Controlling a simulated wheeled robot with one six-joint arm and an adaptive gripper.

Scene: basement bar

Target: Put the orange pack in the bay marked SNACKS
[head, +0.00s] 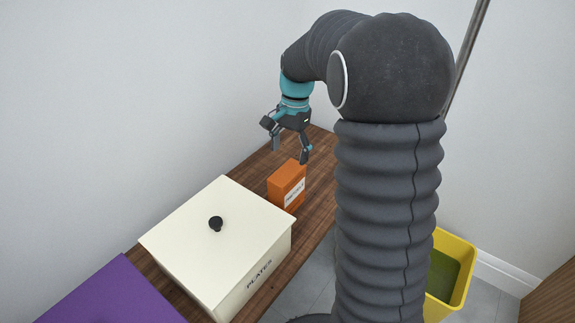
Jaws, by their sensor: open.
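The orange pack (287,184) stands upright on the wooden counter, just behind a cream box. It has a white label with dark print that is too small to read. My gripper (290,155) hangs above the pack, its fingers apart and pointing down, with nothing between them. In this view the fingertips are just above and behind the pack's top; I cannot tell the exact gap. No bay marked SNACKS shows in this view.
The cream lidded box (190,235) marked PLATES, with a black knob, fills the counter's middle. A purple surface (115,295) lies at the lower left. A yellow bin (457,270) stands on the floor at right. Walls close in behind the wooden counter (318,217).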

